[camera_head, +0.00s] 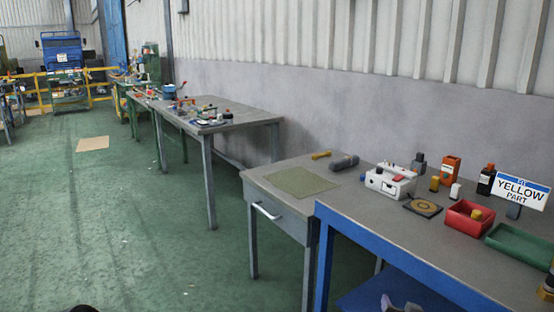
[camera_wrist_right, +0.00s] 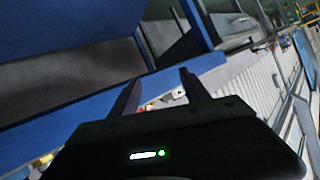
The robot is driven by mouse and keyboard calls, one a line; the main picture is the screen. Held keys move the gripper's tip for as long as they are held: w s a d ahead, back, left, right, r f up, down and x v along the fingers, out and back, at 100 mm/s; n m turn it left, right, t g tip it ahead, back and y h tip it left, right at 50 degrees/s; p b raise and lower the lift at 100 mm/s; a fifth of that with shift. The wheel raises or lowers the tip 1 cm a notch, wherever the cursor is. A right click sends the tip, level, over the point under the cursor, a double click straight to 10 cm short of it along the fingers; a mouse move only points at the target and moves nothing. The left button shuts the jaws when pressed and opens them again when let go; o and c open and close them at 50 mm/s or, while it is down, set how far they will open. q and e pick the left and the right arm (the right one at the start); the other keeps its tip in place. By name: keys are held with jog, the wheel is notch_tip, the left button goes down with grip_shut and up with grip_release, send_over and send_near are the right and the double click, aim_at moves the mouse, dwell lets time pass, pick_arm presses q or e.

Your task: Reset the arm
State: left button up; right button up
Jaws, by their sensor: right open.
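My right gripper (camera_wrist_right: 158,90) shows in the right wrist view as two dark fingers standing apart, open, with nothing between their tips. Blue surfaces, which look like parts of the blue workbench, fill the upper left of that view. In the head view the blue workbench (camera_head: 345,222) stands at the right with a grey top. A small pale and dark shape shows at the bottom edge, in front of the bench's lower shelf; I cannot tell what it is. My left gripper is not in view.
On the bench are a red bin (camera_head: 463,226) holding a yellow part (camera_head: 477,215), a green tray (camera_head: 520,248), a white device (camera_head: 388,184), bottles and a YELLOW PART sign (camera_head: 521,192). A drawer table (camera_head: 257,184) adjoins it. Green floor (camera_head: 130,220) at left is largely clear.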

jog(key=s+a+f+n+g+y+p, duration=0.1)
jog(key=s+a+f+g+y, duration=0.15)
jog(key=a+f, duration=0.2)
jog(key=s+a+f+g+y+p, duration=0.1)
jog(key=s+a+f, duration=0.25)
jog(key=f, duration=0.25)
pick_arm(q)
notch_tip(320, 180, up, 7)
jog(key=p, duration=0.4)
jog(key=shift+p, duration=0.4)
pick_arm(e)
jog(key=s+a+f+g+y, duration=0.1)
jog(key=s+a+f+g, duration=0.2)
jog(key=s, duration=0.5)
jog(key=s+a+f+n+g+y, duration=0.1)
jog(key=s+a+f+g, duration=0.1)
jog(key=s+a+f, duration=0.4)
jog(key=s+a+f+n+g+y, duration=0.1)
jog(key=s+a+f+g, duration=0.2)
jog(key=s, duration=0.9)
jog(key=a+f, duration=0.2)
jog(key=a, duration=0.1)
jog(key=shift+g+y, duration=0.35)
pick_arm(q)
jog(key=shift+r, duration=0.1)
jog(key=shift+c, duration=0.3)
pick_arm(e)
jog(key=shift+w+a, duration=0.1)
jog(key=shift+c, duration=0.3)
